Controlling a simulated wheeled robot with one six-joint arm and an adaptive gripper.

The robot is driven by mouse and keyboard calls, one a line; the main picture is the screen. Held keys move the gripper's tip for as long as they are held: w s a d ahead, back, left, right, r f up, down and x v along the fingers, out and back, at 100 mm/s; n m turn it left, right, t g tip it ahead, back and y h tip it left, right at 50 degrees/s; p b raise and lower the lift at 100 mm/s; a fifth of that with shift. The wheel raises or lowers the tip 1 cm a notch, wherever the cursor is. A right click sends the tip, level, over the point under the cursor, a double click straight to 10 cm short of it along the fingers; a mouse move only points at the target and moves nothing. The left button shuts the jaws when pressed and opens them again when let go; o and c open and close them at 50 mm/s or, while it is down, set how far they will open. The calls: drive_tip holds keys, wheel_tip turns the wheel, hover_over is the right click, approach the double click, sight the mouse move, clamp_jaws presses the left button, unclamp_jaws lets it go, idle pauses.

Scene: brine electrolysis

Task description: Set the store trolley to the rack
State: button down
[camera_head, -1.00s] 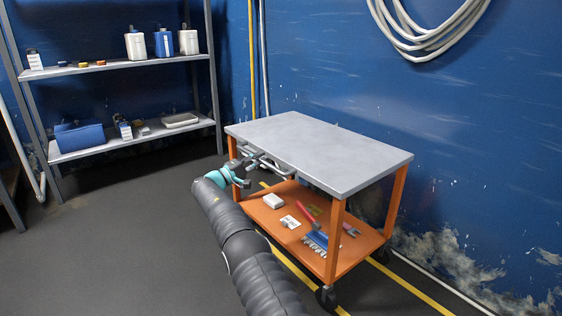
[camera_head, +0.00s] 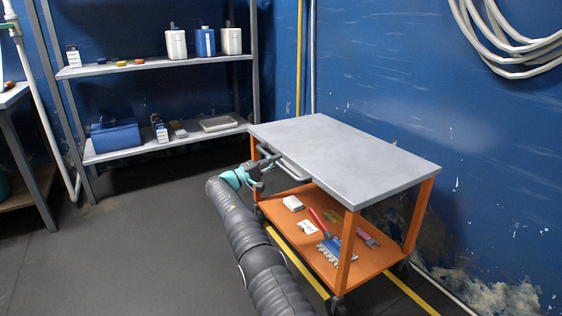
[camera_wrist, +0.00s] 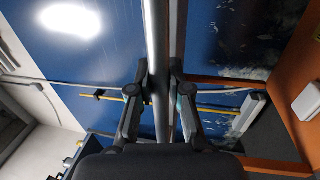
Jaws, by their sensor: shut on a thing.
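The store trolley (camera_head: 340,150) has a grey top, orange legs and an orange lower shelf (camera_head: 330,262). It stands along the blue wall, its far end close to the rack's right end in the head view. The rack (camera_head: 150,68) is grey metal with two visible shelves. My gripper (camera_head: 256,177) is at the trolley's left side, shut on the grey handle bar (camera_head: 287,167). In the wrist view the bar (camera_wrist: 158,60) runs between the two fingers (camera_wrist: 160,95).
Blue and white containers (camera_head: 205,41) stand on the rack's upper shelf. A blue box (camera_head: 117,135) and a tray (camera_head: 219,124) are on the lower one. Tools (camera_head: 330,245) lie on the trolley's shelf. Yellow lines (camera_head: 300,268) mark the floor. Floor to the left is clear; a bench stands far left.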

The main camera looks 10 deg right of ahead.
drive_tip(key=shift+w+a, duration=0.2)
drive_tip(key=shift+a, duration=0.2)
drive_tip(key=c, duration=1.1)
unclamp_jaws()
drive_tip(key=shift+a, duration=0.15)
drive_tip(key=shift+d, duration=0.4)
drive_tip(key=v, duration=1.2)
